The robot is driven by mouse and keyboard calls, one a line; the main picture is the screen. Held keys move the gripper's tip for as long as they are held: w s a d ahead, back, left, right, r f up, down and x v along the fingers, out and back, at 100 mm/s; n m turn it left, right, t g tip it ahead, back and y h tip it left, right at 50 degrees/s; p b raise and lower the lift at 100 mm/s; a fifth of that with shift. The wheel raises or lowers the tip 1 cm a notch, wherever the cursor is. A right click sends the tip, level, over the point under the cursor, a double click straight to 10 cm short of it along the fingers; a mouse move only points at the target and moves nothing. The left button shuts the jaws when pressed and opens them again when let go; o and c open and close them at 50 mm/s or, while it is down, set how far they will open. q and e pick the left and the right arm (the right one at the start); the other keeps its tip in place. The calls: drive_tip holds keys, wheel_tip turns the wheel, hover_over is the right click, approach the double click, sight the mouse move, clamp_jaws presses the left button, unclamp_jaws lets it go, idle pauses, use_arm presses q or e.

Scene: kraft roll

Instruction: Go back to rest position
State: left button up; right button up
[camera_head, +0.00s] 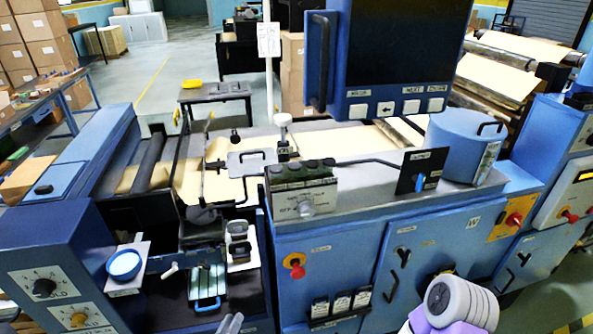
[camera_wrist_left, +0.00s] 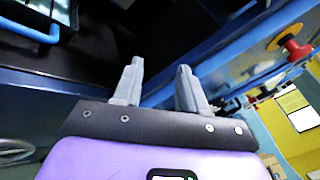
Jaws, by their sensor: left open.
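My left gripper (camera_head: 230,324) shows only as grey fingertips at the bottom edge of the head view, in front of the blue machine (camera_head: 330,260). In the left wrist view its two grey fingers (camera_wrist_left: 158,78) stand apart with nothing between them. A dark surface and a blue machine edge lie beyond the fingers. My right gripper cannot be made out; a purple and grey arm part of mine shows at the bottom right of the head view.
The blue machine fills the front, with a red knob (camera_head: 294,261), a blue-handled tray (camera_head: 207,283) and a blue round dish (camera_head: 124,265) on it. A hanging control panel (camera_head: 395,50) stands above. Cardboard boxes (camera_head: 35,45) are at the far left. Open floor lies behind.

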use_arm(q)
drive_tip(key=s+d+f+m+g+h+b, duration=0.15)
drive_tip(key=s+d+m+g+h, duration=0.25)
drive_tip(key=s+d+m+g, duration=0.45)
drive_tip(key=s+d+f+m+g+h+b, duration=0.1)
drive_tip(key=s+d+f+m+g+h, duration=0.1)
drive_tip(key=s+d+m+g+h, duration=0.6)
drive_tip(key=s+a+f+m+g+y+b, duration=0.1)
drive_tip(key=s+f+m+g+y, duration=0.35)
drive_tip(key=s+m+y, duration=0.55)
drive_tip(key=shift+w+a+f+m+t+y+b, duration=0.35)
drive_tip(key=shift+a+m+t+y, duration=0.35)
drive_tip(key=shift+m, duration=1.1)
drive_tip(key=shift+w+a+f+m+t+y+b, duration=0.4)
drive_tip(key=shift+a+m+t, duration=0.4)
drive_tip(key=shift+m, duration=1.05)
drive_tip(key=shift+w+a+f+m+t+y+b, duration=0.45)
drive_tip(key=shift+a+m, duration=0.5)
drive_tip(key=shift+m, duration=0.85)
use_arm(e)
drive_tip(key=shift+s+f, duration=0.2)
drive_tip(key=shift+f, duration=1.25)
drive_tip(key=shift+s+f, duration=0.15)
drive_tip(key=shift+f, duration=1.25)
use_arm(q)
drive_tip(key=shift+s+r, duration=0.1)
drive_tip(key=shift+r, duration=0.05)
